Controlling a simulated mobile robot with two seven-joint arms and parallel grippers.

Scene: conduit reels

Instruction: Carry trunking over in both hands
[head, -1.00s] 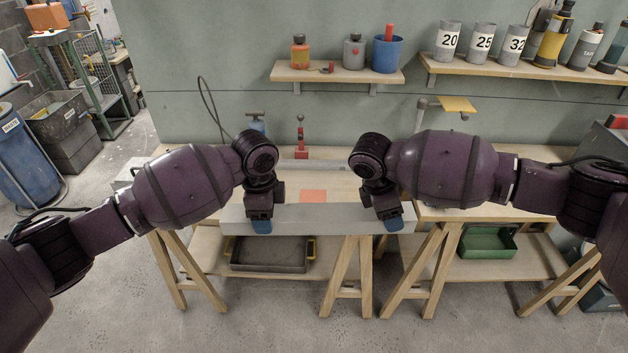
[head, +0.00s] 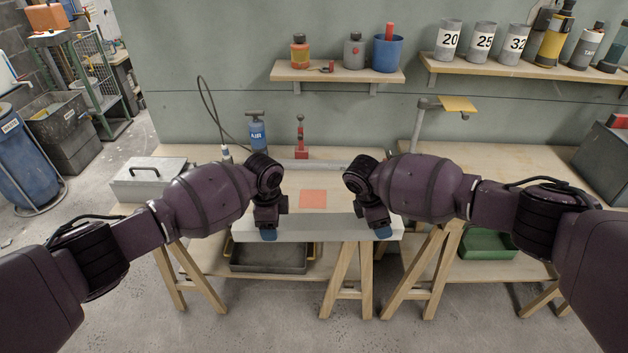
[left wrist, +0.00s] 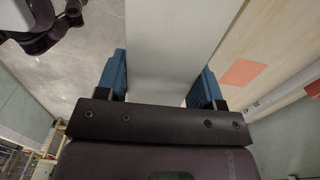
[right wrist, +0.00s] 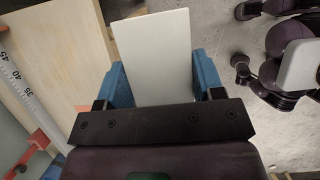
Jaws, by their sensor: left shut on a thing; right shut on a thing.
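A long pale grey-white trunking (head: 318,229) lies level across the front of the wooden bench in the head view. My left gripper (head: 267,234) is shut on it left of its middle. My right gripper (head: 381,231) is shut on it near its right end. In the left wrist view the trunking (left wrist: 170,45) runs between the blue fingers (left wrist: 160,85). In the right wrist view the trunking (right wrist: 155,55) sits between the blue fingers (right wrist: 155,85), and its end shows. I cannot tell whether it touches the bench.
An orange square (head: 312,198) marks the bench top (head: 330,187) behind the trunking. A metal rule runs behind it. A grey case (head: 150,180) stands at the left, with a blue air pump (head: 257,133) and a red tool (head: 301,140) at the back. The bench on the right is mostly clear.

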